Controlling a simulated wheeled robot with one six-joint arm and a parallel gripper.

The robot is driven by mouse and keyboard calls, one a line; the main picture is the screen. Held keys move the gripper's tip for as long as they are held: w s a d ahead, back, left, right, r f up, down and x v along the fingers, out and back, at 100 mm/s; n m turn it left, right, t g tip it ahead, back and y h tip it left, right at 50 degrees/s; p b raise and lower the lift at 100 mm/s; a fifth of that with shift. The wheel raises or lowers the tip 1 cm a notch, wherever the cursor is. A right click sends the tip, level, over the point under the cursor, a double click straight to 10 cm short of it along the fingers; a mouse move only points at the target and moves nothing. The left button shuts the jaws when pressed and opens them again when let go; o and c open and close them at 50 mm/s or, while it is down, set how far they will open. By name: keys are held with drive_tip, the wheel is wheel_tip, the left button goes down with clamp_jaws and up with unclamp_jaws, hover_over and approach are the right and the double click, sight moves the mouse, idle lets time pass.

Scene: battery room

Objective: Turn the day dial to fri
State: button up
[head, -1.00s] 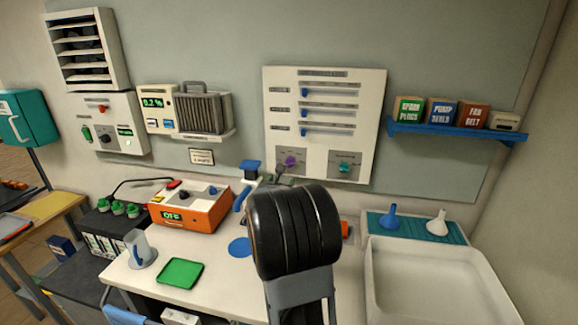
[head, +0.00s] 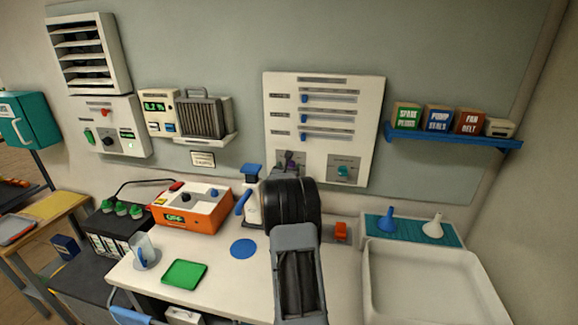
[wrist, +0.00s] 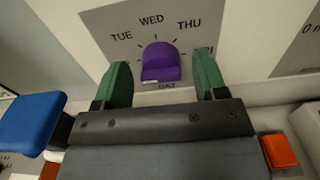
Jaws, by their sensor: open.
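The purple day dial (wrist: 161,62) sits on a pale panel with TUE, WED and THU printed around its top. A label at the right, partly hidden by my right finger, is probably FRI. A small whitish mark shows at the dial's lower left edge; I cannot tell which day it points to. My gripper (wrist: 162,66) is open, with one green finger on each side of the dial and gaps to both. In the head view the dial (head: 291,156) is partly covered by my gripper, and my arm hides the panel's lower left edge.
A teal dial (head: 343,170) is right of the day dial, and blue sliders (head: 304,98) are above. A blue shelf (head: 455,137) holds several boxes.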

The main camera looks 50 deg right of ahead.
drive_tip(key=shift+w+d, duration=0.15)
drive_tip(key=shift+d, duration=0.15)
drive_tip(key=c, duration=0.9)
drive_tip(key=shift+f+b, duration=0.15)
drive_tip(key=shift+b, duration=0.35)
